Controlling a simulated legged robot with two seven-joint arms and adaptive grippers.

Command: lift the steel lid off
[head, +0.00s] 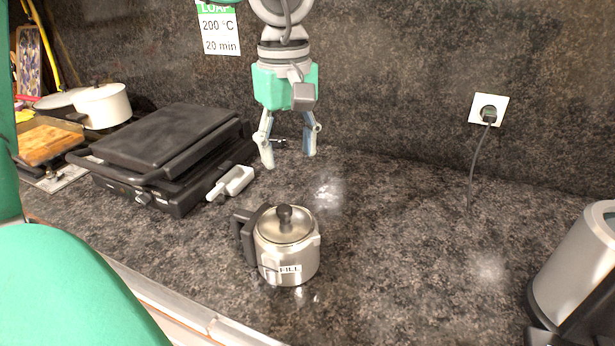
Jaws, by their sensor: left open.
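A small steel pot (288,259) with a black handle on its left and a "FILL" label stands upright on the dark speckled counter. The steel lid (285,226), with a black knob on top, sits on the pot. My left gripper (289,160) hangs fingers down above the counter, behind the pot in the picture. Its two fingers are apart with nothing between them. It does not touch the lid. My right gripper is not in view.
A black contact grill (165,150) stands at left, with a small white-grey object (232,183) beside it. A white pot (103,106) and a wooden board (45,144) are further left. A silver appliance (580,262) stands at right. A plug cord (474,165) hangs from the wall socket. The counter right of the pot is clear.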

